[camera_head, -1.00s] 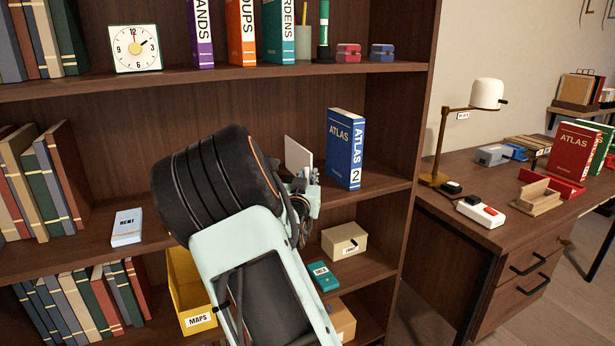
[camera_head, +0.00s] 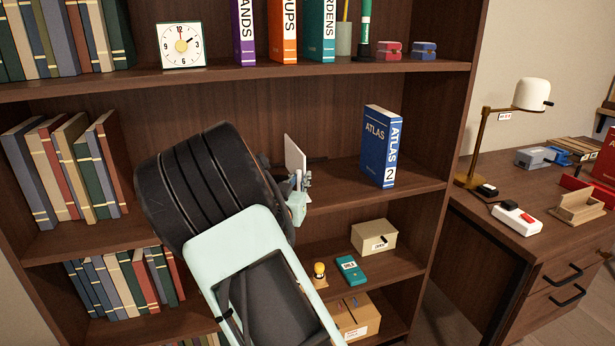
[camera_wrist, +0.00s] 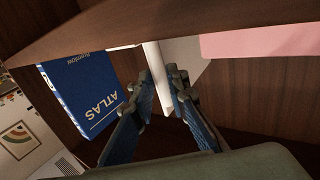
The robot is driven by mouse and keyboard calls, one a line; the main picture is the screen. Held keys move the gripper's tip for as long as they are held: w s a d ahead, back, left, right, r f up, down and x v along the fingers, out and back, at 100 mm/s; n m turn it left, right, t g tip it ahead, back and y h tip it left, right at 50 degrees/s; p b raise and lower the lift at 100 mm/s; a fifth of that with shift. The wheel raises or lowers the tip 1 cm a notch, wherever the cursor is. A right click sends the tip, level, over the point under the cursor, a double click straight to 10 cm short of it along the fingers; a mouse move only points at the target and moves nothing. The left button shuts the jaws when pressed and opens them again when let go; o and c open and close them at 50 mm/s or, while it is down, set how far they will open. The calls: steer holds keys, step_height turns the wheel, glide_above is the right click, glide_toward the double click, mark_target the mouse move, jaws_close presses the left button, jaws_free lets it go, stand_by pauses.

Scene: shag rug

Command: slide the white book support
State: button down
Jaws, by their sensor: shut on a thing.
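The white book support (camera_head: 295,156) stands upright on the middle shelf, left of the blue ATLAS 2 book (camera_head: 379,147), with a clear gap between them. My gripper (camera_head: 299,184) is at the support's lower part, partly hidden by my own arm. In the wrist view, the support (camera_wrist: 158,78) sits between the two blue-padded fingers of my gripper (camera_wrist: 164,88), which are shut on it. The blue ATLAS book (camera_wrist: 84,95) shows to the left there, upside down.
Books lean at the shelf's left (camera_head: 66,165). A clock (camera_head: 182,45) and binders stand on the shelf above. Below are a beige box (camera_head: 374,236) and a teal box (camera_head: 350,269). A desk with a lamp (camera_head: 532,94) is at the right.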

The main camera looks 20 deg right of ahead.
steer(key=shift+w+a+r, duration=0.1)
steer(key=shift+a, duration=0.1)
steer(key=c, duration=2.2)
jaws_free()
steer(key=shift+o, duration=0.9)
steer(key=shift+d, duration=0.15)
steer(key=v, duration=1.2)
